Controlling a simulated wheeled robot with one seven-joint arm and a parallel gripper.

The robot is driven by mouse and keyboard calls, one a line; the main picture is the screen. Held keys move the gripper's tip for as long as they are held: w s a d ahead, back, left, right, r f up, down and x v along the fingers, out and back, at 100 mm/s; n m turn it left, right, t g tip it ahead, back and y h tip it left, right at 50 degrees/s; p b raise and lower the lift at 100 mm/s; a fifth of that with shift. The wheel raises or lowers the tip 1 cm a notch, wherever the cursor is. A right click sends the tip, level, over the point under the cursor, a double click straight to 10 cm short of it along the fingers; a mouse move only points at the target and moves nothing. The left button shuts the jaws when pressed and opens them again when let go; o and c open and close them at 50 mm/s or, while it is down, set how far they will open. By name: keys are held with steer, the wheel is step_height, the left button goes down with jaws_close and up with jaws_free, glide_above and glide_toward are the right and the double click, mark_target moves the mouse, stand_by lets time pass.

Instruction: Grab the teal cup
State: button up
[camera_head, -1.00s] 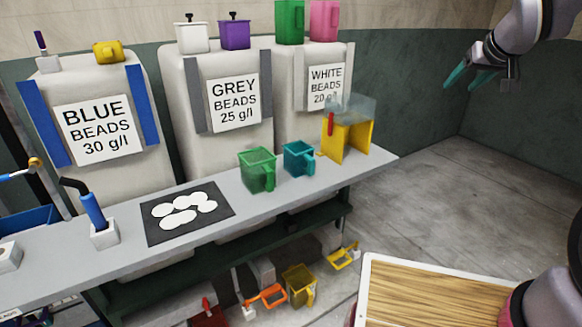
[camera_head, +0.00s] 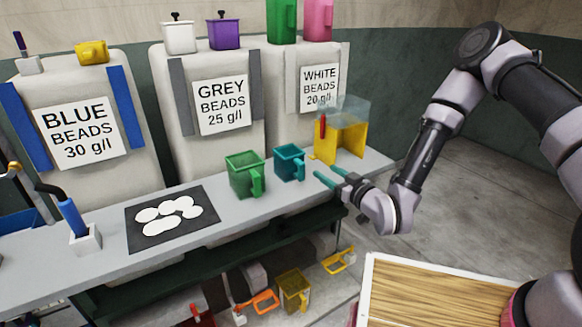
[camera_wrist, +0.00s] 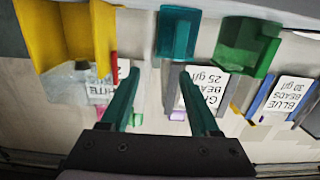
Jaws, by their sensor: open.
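The teal cup (camera_head: 287,163) stands upright on the grey bench, between the green cup and the yellow stand, its handle turned toward the lower right. My gripper (camera_head: 325,176) is open and empty, just to the right and front of the teal cup, with its teal fingers pointing toward it. In the wrist view the teal cup (camera_wrist: 177,34) lies ahead of the open fingertips (camera_wrist: 159,72), roughly in line with the gap between them. I see no contact between the fingers and the cup.
The green cup (camera_head: 244,174) stands close left of the teal cup. The yellow stand (camera_head: 344,139) with a clear top and red part is close on the right. A dark mat (camera_head: 137,238) with white discs lies further left on the bench (camera_head: 100,262). A wood-topped tray (camera_head: 374,260) is nearer me.

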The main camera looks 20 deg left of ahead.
mark_target(303, 166)
steer(key=shift+t+y, duration=0.3)
steer(key=w+a, duration=0.1)
steer(key=a, duration=0.2)
steer(key=w+a, duration=0.1)
steer(key=a, duration=0.2)
steer(key=w+a+f, duration=0.1)
steer(key=w+a, duration=0.1)
steer(key=a, duration=0.1)
steer(key=shift+a, duration=0.25)
steer(key=shift+c, duration=0.3)
jaws_close()
